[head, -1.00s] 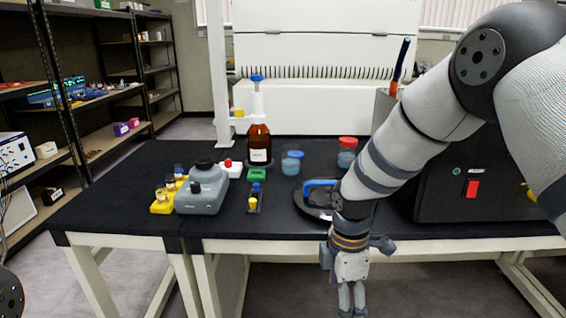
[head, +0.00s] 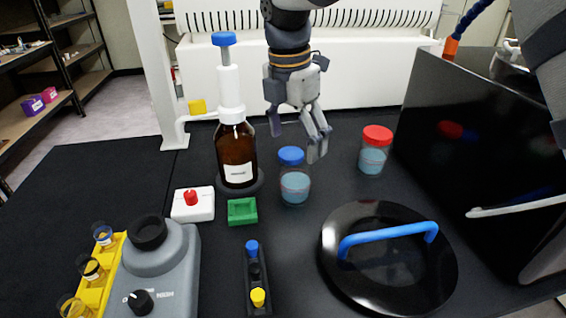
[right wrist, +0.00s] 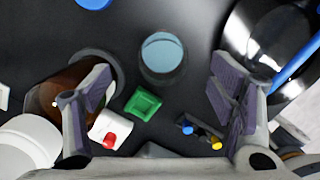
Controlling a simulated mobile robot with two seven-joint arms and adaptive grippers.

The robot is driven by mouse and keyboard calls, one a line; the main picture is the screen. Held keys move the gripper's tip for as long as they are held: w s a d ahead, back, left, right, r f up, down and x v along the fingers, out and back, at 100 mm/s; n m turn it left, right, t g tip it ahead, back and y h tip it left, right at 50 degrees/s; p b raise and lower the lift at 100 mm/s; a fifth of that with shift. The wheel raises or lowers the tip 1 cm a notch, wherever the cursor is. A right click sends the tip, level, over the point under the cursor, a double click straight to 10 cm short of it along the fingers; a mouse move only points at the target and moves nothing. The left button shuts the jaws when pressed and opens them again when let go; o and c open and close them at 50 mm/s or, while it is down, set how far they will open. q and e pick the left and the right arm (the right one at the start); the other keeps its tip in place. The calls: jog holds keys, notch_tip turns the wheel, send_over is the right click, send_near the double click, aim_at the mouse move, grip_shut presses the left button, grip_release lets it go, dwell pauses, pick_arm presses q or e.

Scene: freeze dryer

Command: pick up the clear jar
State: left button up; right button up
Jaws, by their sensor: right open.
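The clear jar (head: 295,188) stands upright on the black bench with pale blue liquid in it. In the right wrist view the jar (right wrist: 162,58) looks open at the top, just beyond the line between the fingers. A blue disc-like lid (head: 291,156) shows behind it, and in the wrist view the blue disc (right wrist: 95,3) is apart from the jar. My right gripper (head: 298,142) is open and empty, pointing down above and behind the jar. No contact shows. My left gripper is not in view.
A brown bottle (head: 237,155) with a white dispenser stands close left. A green tray (head: 242,211) is in front of the jar, a red-lidded jar (head: 375,150) to the right, and a black round lid with a blue handle (head: 390,257) in front right.

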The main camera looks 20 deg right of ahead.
aim_at(297, 181)
jog(key=f, duration=1.1)
jog(key=shift+s+d, duration=0.1)
jog(key=shift+d, duration=0.25)
jog(key=shift+r, duration=0.2)
jog(key=c, duration=1.6)
